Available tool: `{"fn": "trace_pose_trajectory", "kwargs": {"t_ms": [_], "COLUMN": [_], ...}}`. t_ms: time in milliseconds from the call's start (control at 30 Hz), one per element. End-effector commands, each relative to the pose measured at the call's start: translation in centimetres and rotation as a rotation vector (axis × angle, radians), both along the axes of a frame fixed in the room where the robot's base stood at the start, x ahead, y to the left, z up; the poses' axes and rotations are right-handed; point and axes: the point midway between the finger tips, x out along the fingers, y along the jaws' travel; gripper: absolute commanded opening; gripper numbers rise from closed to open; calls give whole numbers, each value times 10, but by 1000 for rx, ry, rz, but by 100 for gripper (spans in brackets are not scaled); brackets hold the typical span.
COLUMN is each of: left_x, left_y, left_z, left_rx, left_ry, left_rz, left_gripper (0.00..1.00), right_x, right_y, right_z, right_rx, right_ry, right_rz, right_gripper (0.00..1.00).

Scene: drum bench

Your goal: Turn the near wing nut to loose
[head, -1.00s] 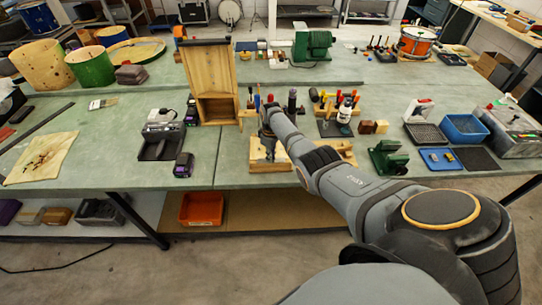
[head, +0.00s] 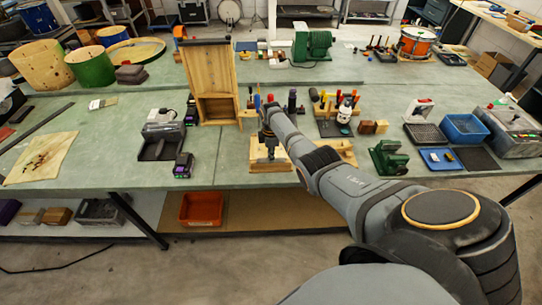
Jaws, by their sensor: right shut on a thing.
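My right gripper (head: 270,144) reaches down over a small wooden base (head: 284,168) near the front edge of the bench. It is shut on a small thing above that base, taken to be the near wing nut. The nut itself is too small and too covered by the fingers to make out, so its angle cannot be told. My right arm hides part of the base and whatever stands just behind it. My left gripper is not in view.
A tall wooden box (head: 210,75) stands behind and left of the gripper. A black device (head: 162,138) sits further left. A rack of tools (head: 335,105) is behind to the right, and a green clamp-like tool (head: 389,158) stands right of my arm.

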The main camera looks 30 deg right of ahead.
Motion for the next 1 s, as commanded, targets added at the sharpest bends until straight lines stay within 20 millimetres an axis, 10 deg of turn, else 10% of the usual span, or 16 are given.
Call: {"fn": "trace_pose_trajectory", "kwargs": {"t_ms": [533, 700, 1000], "left_x": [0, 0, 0], "left_y": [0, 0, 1], "left_z": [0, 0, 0], "left_rx": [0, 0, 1], "left_ry": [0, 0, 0], "left_rz": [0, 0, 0], "left_gripper": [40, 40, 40], "right_x": [1, 0, 0], "right_y": [0, 0, 0], "right_z": [0, 0, 1], "right_rx": [1, 1, 0], "right_ry": [-1, -1, -1], "right_rz": [23, 22, 22], "right_gripper": [0, 34, 35]}}
